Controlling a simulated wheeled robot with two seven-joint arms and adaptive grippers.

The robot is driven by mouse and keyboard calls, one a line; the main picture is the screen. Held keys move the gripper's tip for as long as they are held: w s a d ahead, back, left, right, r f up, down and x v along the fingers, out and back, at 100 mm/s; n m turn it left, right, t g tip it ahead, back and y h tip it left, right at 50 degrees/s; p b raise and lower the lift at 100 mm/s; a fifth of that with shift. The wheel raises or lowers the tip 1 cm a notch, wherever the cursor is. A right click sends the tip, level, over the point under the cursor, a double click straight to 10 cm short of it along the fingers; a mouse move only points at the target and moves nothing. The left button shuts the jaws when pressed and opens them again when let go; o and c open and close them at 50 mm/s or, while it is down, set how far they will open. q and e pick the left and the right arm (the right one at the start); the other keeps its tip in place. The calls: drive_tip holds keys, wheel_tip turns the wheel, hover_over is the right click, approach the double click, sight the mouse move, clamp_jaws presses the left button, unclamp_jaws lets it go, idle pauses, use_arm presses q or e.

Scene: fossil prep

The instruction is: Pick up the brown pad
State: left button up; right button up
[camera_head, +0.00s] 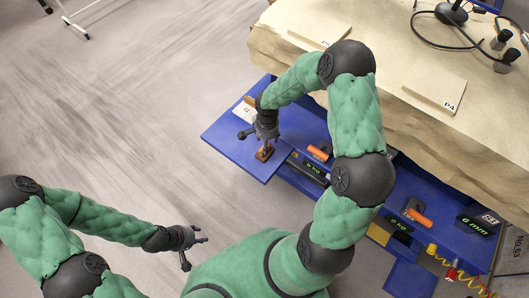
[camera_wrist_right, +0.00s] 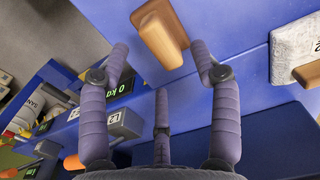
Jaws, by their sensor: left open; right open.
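The brown pad (camera_head: 264,154) lies on the blue worktop at its left end in the head view, just below my right gripper. In the right wrist view the brown pad (camera_wrist_right: 160,36) shows at the top centre, as a raised bar on a wider base. My right gripper (camera_wrist_right: 160,62) is open and empty, its fingers spread short of the pad with a gap visible. In the head view my right gripper (camera_head: 262,138) partly covers the pad. My left gripper (camera_head: 196,250) is open and empty, over the floor at lower left, away from the worktop.
A pale block (camera_wrist_right: 296,48) with another brown piece stands near the pad. Orange-handled tools (camera_head: 319,153) and a dark 6 mm block (camera_head: 476,221) are farther right on the blue bench (camera_head: 222,133). A tan-covered surface (camera_head: 385,75) rises behind. Open floor lies left.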

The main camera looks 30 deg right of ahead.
sight(260, 155)
drive_tip(key=f, duration=0.1)
drive_tip(key=f+b, duration=0.1)
drive_tip(key=f, duration=0.2)
drive_tip(key=shift+s+a, duration=0.1)
drive_tip(key=shift+a, duration=0.15)
clamp_jaws()
drive_tip(key=shift+r, duration=0.15)
